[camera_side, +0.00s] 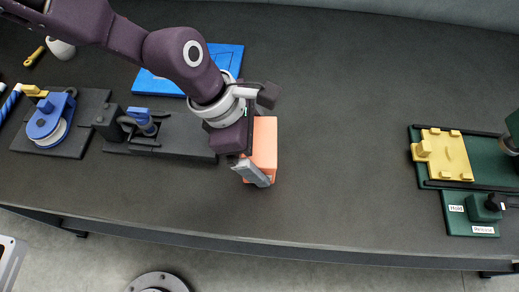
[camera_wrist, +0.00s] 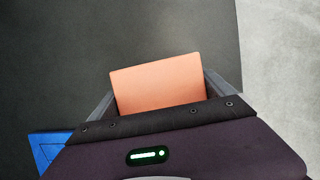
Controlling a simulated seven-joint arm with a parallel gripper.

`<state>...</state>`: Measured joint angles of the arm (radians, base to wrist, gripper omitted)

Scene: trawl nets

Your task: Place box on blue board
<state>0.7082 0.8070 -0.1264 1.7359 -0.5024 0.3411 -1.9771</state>
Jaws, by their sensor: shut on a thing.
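The orange box (camera_side: 265,148) is between the fingers of my gripper (camera_side: 258,165) near the middle of the table, toward its front edge. In the wrist view the box (camera_wrist: 160,84) sits between both fingers of my gripper (camera_wrist: 158,90), which are shut on it. I cannot tell whether the box touches the table. The blue board (camera_side: 224,56) lies flat farther back, behind my arm, which hides part of it. A corner of the blue board (camera_wrist: 48,150) also shows at the lower left of the wrist view.
On the left stand a dark fixture with a blue round part (camera_side: 48,122) and a dark base with a blue-topped clamp (camera_side: 140,120). A green station with a yellow plate (camera_side: 442,154) is at the right. The table between box and station is clear.

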